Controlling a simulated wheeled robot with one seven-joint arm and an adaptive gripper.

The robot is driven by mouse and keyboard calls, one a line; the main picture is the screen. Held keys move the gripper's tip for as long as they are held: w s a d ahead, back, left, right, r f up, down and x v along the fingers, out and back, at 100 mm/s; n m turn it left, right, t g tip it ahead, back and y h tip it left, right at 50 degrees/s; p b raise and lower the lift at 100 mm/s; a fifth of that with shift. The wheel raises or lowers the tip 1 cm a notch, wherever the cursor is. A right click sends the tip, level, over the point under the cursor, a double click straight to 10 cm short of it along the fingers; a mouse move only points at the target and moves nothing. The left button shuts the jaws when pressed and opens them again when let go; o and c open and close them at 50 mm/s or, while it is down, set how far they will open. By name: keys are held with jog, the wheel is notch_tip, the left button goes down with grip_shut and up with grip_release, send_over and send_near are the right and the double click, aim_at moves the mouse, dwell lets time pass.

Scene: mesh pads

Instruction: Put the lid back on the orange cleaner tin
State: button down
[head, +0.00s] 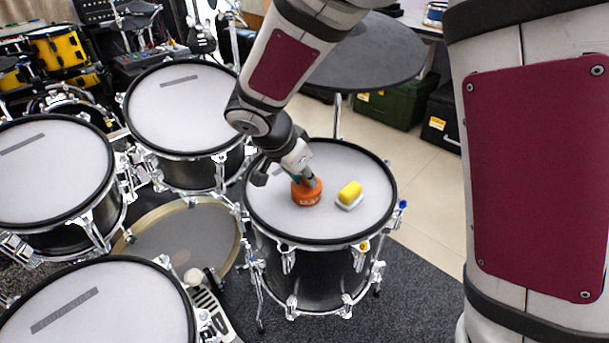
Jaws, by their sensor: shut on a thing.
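The orange cleaner tin (306,196) stands on the mesh pad of the drum in the middle right. My gripper (308,181) reaches down from the upper left to the tin's top. It is shut on what looks like the lid, a small reddish-orange patch between the fingers at the tin's mouth. The fingers hide most of the lid and the tin's opening. I cannot tell whether the lid is seated on the tin or just above it.
A yellow sponge-like block (350,191) on a pale dish (349,203) sits right of the tin. The drum pad (275,222) has a raised dark rim. Other drums (185,105) stand to the left, and a dark cymbal pad (370,55) hangs behind.

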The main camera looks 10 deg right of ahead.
dwell(0.4)
jog(key=c, duration=1.4)
grip_release()
jog(key=shift+o, duration=0.4)
jog(key=o, duration=0.4)
jog(key=shift+o, duration=0.2)
jog(key=shift+r+p, duration=1.35)
jog(key=shift+r, duration=2.2)
grip_shut()
